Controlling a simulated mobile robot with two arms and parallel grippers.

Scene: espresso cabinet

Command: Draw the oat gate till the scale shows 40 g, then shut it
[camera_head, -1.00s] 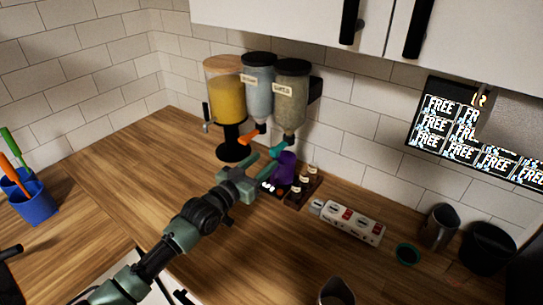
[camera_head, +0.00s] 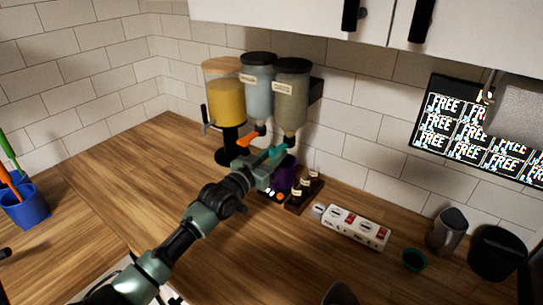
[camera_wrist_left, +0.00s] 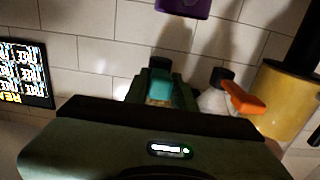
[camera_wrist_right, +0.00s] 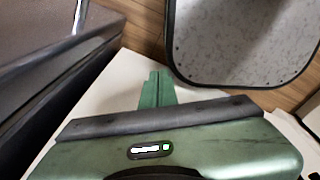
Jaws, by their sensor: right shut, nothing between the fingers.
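A purple cup (camera_head: 284,176) stands below, partly hidden by my gripper. The scale under it is mostly hidden, with no readable number. My left gripper (camera_head: 266,163) is at the teal handle. In the left wrist view the teal handle (camera_wrist_left: 160,84) sits between its spread fingers; firm contact is unclear. My right gripper (camera_wrist_right: 157,88) is shut and empty, above a white surface.
An orange handle (camera_head: 247,140) on the middle dispenser is close to my left gripper. A dark rack of small bottles (camera_head: 304,192) stands right of the cup. A white switch box (camera_head: 352,228), a grey pitcher (camera_head: 445,232) and a black bin (camera_head: 497,253) are further right.

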